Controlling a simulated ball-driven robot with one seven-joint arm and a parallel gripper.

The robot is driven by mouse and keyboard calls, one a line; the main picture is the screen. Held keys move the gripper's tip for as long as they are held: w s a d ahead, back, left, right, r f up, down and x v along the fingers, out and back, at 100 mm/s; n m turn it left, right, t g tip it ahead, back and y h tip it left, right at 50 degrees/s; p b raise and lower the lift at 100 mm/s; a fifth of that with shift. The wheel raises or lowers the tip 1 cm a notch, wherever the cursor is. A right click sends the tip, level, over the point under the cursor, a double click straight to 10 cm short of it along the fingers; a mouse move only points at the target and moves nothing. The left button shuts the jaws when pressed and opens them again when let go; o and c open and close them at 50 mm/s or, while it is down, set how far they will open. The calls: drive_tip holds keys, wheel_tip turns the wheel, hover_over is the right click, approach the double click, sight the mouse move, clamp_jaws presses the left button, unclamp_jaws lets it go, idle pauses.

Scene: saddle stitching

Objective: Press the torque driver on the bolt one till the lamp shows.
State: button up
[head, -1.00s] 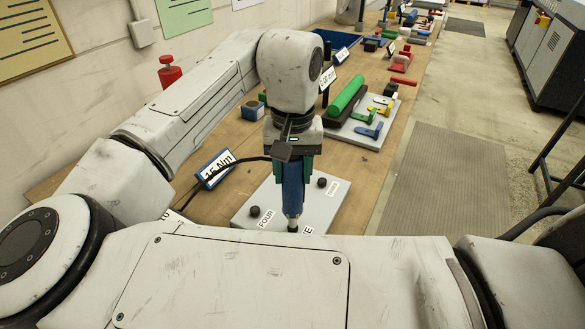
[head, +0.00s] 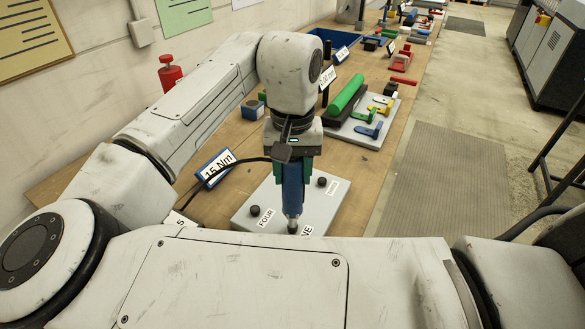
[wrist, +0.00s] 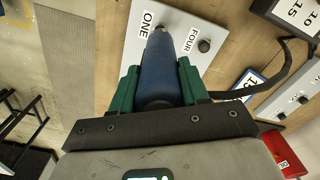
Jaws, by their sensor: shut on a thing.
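My gripper (head: 292,180) is shut on the blue torque driver (head: 292,198), which stands upright, tip down. The driver also shows between the green fingers in the wrist view (wrist: 158,65). The grey plate (head: 240,220) lies under it on the bench. Bolt four (head: 254,210) and bolt three (head: 322,182) stand clear of the tip. I cannot make out a lit lamp on the driver.
A 15 Nm sign (head: 215,168) stands left of the plate, with a black cable near it. A grey board (head: 365,139) with a green roller and coloured clamps lies behind. My own arm link hides the plate's near edge. A red object (head: 170,73) stands by the wall.

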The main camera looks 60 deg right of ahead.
idle(0.8)
wheel_tip(320, 180, up, 6)
drive_tip(key=p, duration=0.6)
drive_tip(key=shift+p, duration=0.35)
